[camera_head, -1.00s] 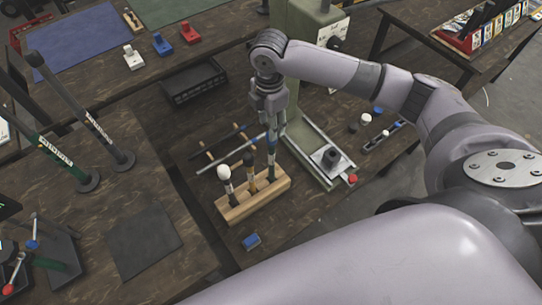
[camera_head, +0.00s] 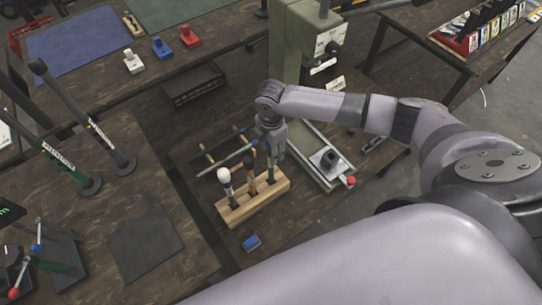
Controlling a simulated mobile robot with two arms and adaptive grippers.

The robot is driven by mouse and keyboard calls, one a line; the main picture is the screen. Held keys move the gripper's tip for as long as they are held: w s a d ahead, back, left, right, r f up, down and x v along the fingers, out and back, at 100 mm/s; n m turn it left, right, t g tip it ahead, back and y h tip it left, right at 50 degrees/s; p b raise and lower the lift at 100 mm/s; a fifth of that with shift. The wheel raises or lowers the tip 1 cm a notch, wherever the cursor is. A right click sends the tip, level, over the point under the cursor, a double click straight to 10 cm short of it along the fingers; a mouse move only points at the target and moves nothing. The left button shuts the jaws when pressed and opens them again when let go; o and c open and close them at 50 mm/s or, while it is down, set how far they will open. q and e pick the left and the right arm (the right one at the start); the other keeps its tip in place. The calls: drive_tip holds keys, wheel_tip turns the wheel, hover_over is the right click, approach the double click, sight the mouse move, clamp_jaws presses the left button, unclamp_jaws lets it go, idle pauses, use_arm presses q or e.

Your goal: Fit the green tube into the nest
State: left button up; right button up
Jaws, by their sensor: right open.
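I cannot clearly pick out the green tube. A pale blue-grey rod (camera_head: 228,162) lies across a low rack behind the wooden block. The nest is not certain either; a dark round fixture (camera_head: 329,160) sits on the base of the green press (camera_head: 291,45). My right gripper (camera_head: 273,152) points down over the right end of the wooden tool block (camera_head: 240,210), just above or around the tool in its right slot. Its fingers are open; they hide most of that tool. My left gripper is not in view.
The block also holds a white-headed tool (camera_head: 224,176) and a dark-headed one (camera_head: 251,160). A blue piece (camera_head: 251,242) lies in front. A dark mat (camera_head: 145,240) and two leaning posts stand left. A black tray (camera_head: 192,84) lies behind.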

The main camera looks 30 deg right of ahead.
drive_tip(key=shift+c, duration=0.6)
clamp_jaws()
